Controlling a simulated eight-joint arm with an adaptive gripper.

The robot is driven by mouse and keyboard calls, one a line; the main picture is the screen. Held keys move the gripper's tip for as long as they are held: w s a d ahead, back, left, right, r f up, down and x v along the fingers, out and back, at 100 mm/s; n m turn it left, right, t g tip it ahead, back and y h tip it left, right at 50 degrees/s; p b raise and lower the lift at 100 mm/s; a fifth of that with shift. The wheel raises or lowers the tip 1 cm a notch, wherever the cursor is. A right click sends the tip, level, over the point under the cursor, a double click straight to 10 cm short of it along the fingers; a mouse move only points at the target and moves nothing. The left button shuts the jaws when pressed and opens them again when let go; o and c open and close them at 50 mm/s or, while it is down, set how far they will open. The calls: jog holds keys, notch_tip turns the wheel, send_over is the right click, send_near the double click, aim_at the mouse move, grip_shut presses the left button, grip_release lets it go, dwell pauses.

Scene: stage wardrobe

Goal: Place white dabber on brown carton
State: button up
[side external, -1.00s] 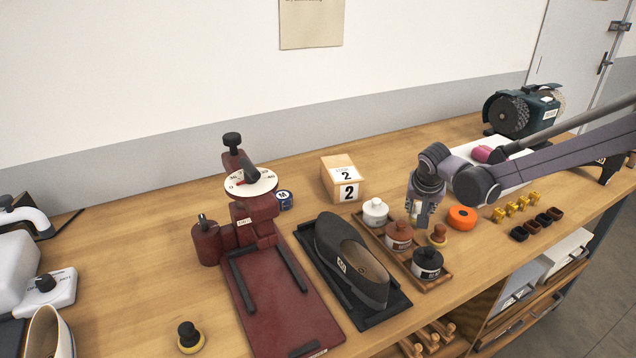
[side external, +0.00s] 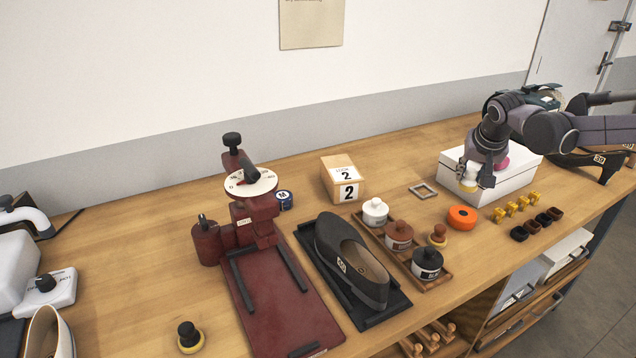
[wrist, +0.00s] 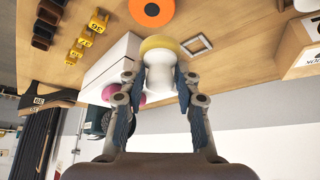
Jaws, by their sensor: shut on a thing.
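The white dabber, with a white handle and a yellow pad, is in my gripper (side external: 472,170). Its yellow pad (side external: 467,186) points down in the side view, in front of the white box. In the wrist view the white dabber (wrist: 161,72) sits between both fingers, which are shut on its handle. The brown carton (side external: 331,190) stands at the back middle of the bench, marked with a 2 on its top and front. Its top looks bare apart from the label. My gripper is well to the right of the carton.
A white box (side external: 513,178) is close behind the dabber, with a pink object near its top. A tray of lidded jars (side external: 398,236) and a dark shoe (side external: 350,262) stand nearer.

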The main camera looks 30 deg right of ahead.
jog(key=shift+n+t+y, duration=0.3)
jog(key=shift+n+y, duration=0.1)
jog(key=shift+n, duration=0.5)
jog(key=w+a+r, duration=0.1)
jog(key=w, duration=0.3)
jog(key=w+r, duration=0.1)
jog(key=w, duration=0.3)
jog(key=w+a+r, duration=0.1)
jog(key=w+r, duration=0.1)
jog(key=w, duration=0.2)
jog(key=shift+a, duration=0.35)
jog(key=n+y, duration=0.1)
jog(key=n, duration=0.1)
send_over(340, 163)
jog(key=s, duration=0.2)
jog(key=shift+t, duration=0.3)
jog(key=f, duration=0.2)
jog(key=a+f, duration=0.1)
jog(key=f, duration=0.1)
jog(key=shift+s+f, duration=0.2)
jog(key=shift+f, duration=2.05)
jog(key=shift+f, duration=0.15)
jog(key=o, duration=0.9)
jog(key=shift+o, duration=0.2)
